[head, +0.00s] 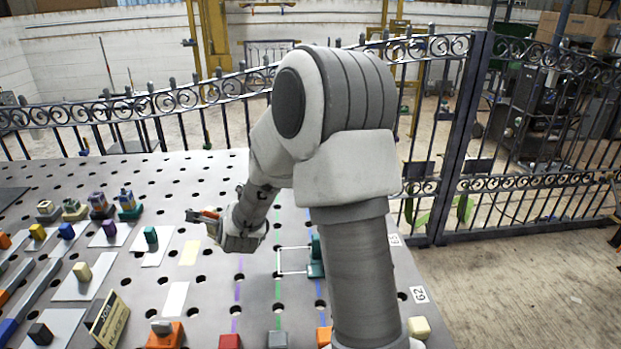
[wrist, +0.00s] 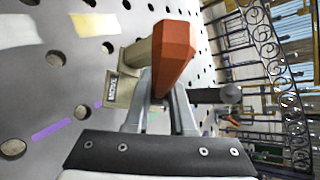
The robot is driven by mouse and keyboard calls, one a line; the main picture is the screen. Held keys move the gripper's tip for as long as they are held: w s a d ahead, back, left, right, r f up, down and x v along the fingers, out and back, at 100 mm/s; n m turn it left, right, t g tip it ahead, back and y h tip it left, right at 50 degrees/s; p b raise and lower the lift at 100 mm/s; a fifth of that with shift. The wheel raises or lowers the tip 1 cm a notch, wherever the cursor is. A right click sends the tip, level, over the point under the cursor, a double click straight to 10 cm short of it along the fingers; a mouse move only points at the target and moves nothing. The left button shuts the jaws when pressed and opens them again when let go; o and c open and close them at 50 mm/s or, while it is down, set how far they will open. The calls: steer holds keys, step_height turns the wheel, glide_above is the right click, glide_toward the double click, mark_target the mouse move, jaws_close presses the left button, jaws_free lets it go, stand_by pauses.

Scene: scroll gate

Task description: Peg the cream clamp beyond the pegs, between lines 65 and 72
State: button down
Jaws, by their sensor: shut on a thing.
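My gripper (head: 207,217) is over the perforated table, left of the middle, and is shut on the cream clamp. In the wrist view the cream clamp (wrist: 122,87) has a beige body with a dark label and an orange-red end (wrist: 174,52), held between the fingers (wrist: 160,98). Purple (head: 237,292), green (head: 278,290) and blue (head: 318,288) lines run along the table. A teal clamp-like piece (head: 316,262) with pale bars stands by the blue line. The pegs and line number 72 cannot be made out.
A number plate reading 62 (head: 418,294) lies at the right edge, with another partly hidden plate (head: 394,240). Several coloured blocks and clamps (head: 129,205) stand at left. A scrolled iron gate (head: 430,120) rises behind the table.

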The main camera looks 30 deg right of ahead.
steer(key=w+d, duration=0.1)
steer(key=w+d+r+m+h, duration=0.1)
steer(key=d, duration=0.1)
steer(key=w+d+m+h, duration=0.1)
steer(key=w+d, duration=0.1)
steer(key=shift+d+r+b, duration=0.2)
steer(key=shift+r+b, duration=0.1)
steer(key=shift+r, duration=0.05)
steer(key=d+m+g+h+b, duration=0.4)
steer(key=d+m+g+h, duration=0.4)
steer(key=d, duration=1.5)
step_height(320, 180, down, 7)
steer(key=m+t+b, duration=0.1)
steer(key=b, duration=0.3)
steer(key=shift+w+a+r+t+y+b, duration=0.15)
steer(key=shift+w+a+t+y+b, duration=0.2)
steer(key=shift+w+t+y, duration=0.1)
steer(key=shift+f+b, duration=1.5)
steer(key=shift+f, duration=0.7)
steer(key=c, duration=0.7)
jaws_free()
steer(key=shift+s, duration=0.1)
steer(key=shift+f, duration=0.3)
steer(key=p+v, duration=0.2)
steer(key=v, duration=1.5)
steer(key=shift+a+r, duration=0.2)
steer(key=shift+a, duration=0.05)
